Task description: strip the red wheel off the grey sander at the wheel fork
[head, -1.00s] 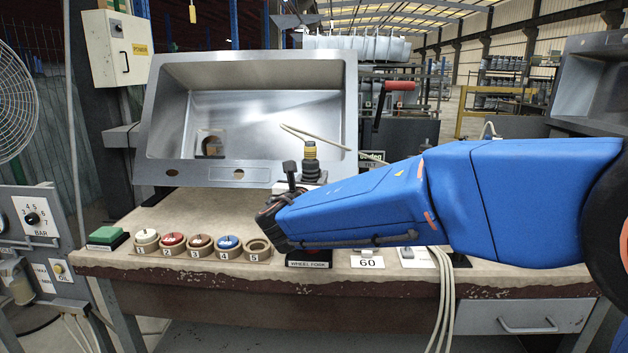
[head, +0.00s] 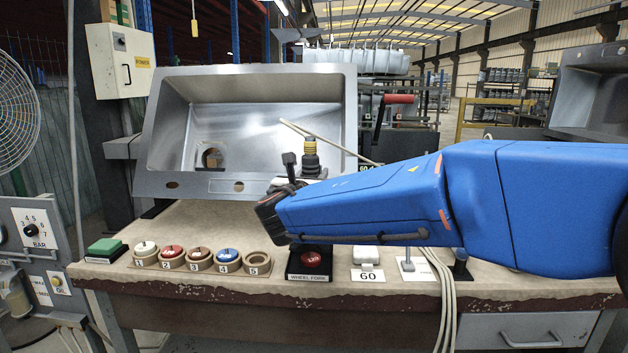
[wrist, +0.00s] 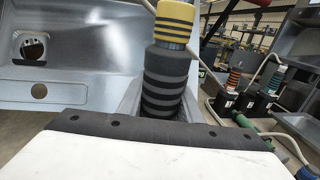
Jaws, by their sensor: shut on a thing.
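My gripper (head: 268,215) is shut on the grey sander, above and slightly left of the wheel fork. The sander's dark ribbed handle (head: 310,162) with a yellow band stands upright behind my gripper. The handle also shows large in the wrist view (wrist: 167,85). The sander's underside is hidden behind my gripper. The black wheel fork (head: 309,278), with its label, stands on the bench front. A red wheel (head: 312,258) with white lettering sits in the fork, below my gripper and apart from it.
A steel sink (head: 240,185) stands behind. A "60" stand (head: 366,274) is right of the fork.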

